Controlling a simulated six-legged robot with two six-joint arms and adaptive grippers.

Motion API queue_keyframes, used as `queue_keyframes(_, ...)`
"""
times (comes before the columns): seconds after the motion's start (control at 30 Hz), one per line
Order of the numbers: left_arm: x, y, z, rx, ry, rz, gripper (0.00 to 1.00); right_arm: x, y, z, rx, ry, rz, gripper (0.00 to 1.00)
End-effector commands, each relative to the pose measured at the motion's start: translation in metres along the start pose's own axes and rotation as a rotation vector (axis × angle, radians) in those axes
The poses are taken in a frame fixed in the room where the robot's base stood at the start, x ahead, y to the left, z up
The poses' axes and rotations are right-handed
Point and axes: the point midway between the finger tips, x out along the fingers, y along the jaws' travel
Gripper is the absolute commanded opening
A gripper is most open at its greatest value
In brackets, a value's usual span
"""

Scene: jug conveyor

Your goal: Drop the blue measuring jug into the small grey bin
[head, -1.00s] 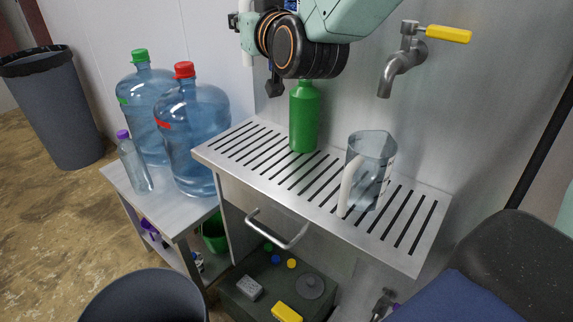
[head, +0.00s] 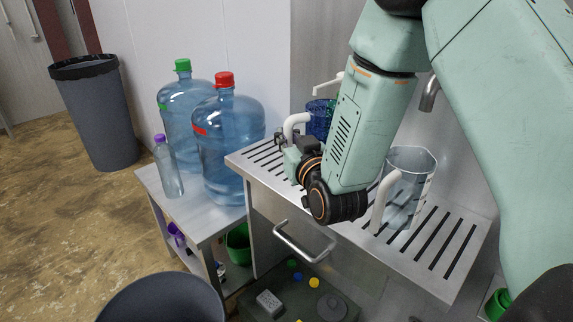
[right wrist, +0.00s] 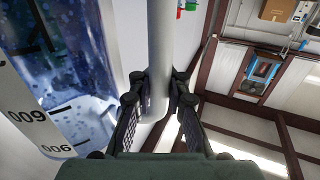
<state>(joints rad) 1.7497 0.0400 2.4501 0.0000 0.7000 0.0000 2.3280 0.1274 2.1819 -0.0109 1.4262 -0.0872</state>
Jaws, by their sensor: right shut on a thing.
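The blue measuring jug (head: 320,118) is near the far left end of the slotted steel rack (head: 432,250), partly hidden by my right arm. Whether its base touches the rack is hidden. My right gripper (head: 280,138) is shut on its pale upright handle. In the right wrist view, the handle (right wrist: 158,50) passes between the fingers of the gripper (right wrist: 158,88), with the jug's blue marked wall (right wrist: 65,90) at left. A grey bin (head: 160,302) shows its upper part at the bottom edge. A taller grey bin (head: 97,115) stands at back left. My left gripper is out of view.
A clear jug (head: 412,190) stands on the rack, close to my right arm. Large water bottles with a green cap (head: 182,65) and a red cap (head: 224,79) and a small bottle (head: 168,170) stand on a side table. A drawer handle (head: 305,245) juts forward.

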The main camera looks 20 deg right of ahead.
Motion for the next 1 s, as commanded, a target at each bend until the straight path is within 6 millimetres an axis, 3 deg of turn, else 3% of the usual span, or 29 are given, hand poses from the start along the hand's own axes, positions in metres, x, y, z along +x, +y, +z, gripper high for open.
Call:
queue_keyframes(0.1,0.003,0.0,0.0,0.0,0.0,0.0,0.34,0.001,0.0,0.02,-0.001,0.0,0.0,0.0)
queue_keyframes(0.27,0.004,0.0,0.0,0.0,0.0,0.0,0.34,0.001,0.0,0.03,-0.002,0.001,-0.001,0.0)
queue_keyframes(0.5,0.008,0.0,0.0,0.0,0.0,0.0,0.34,0.001,0.0,0.061,-0.001,0.002,-0.001,0.0)
queue_keyframes(1.0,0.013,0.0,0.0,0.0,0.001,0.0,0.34,0.001,0.0,0.068,-0.001,0.002,-0.001,0.0)
